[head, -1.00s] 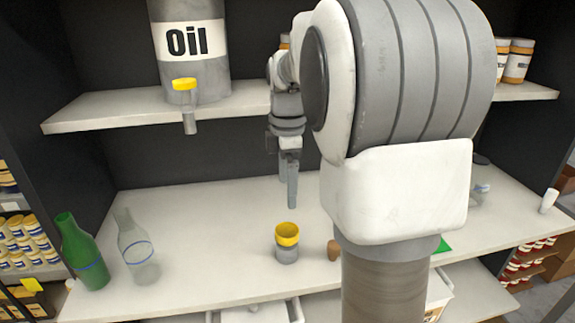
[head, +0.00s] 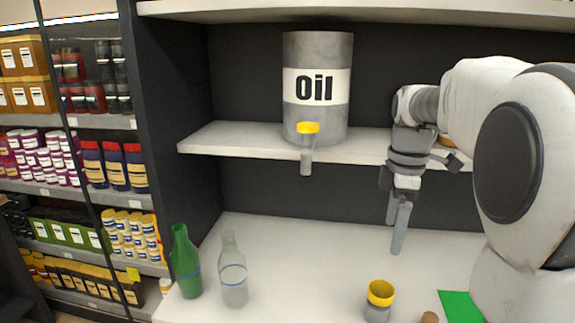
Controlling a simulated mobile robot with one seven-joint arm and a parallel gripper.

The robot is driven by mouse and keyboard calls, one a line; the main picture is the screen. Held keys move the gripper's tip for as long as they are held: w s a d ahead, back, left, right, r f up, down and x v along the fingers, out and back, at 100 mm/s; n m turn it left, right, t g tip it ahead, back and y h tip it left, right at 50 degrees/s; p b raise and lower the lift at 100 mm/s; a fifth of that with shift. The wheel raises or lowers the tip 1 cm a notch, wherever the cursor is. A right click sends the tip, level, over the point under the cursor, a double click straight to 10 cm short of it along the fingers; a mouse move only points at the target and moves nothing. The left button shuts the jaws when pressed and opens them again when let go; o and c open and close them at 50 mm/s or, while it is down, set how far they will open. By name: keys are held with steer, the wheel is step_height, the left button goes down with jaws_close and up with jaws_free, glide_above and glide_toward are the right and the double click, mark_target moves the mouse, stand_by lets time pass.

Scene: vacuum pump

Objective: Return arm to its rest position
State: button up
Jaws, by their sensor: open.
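My gripper (head: 399,228) hangs from my arm at the right of the head view, fingers pointing down. It is open and holds nothing. It is above the lower shelf board, in front of the dark back panel. A grey jar with a yellow rim (head: 380,297) stands on the board below it, with a visible gap between them. A large grey can marked Oil (head: 317,112) stands on the upper shelf to the left. A yellow-topped spout (head: 307,143) shows at the can's front, over the shelf edge.
A green bottle (head: 185,265) and a clear bottle (head: 232,275) stand on the left of the board. A green patch (head: 460,306) and a small brown object (head: 429,317) lie near my arm. Racks of goods (head: 75,170) stand at far left. The middle of the board is clear.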

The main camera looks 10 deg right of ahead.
steer(key=s+a+f+m+t, duration=0.1)
steer(key=s+a+m+t, duration=0.1)
steer(key=s+a+m, duration=0.4)
steer(key=s+a+f+m+t, duration=0.1)
steer(key=s+a+m+t, duration=0.2)
steer(key=s, duration=0.9)
steer(key=a+m, duration=0.3)
steer(key=m, duration=0.2)
steer(key=shift+f, duration=0.15)
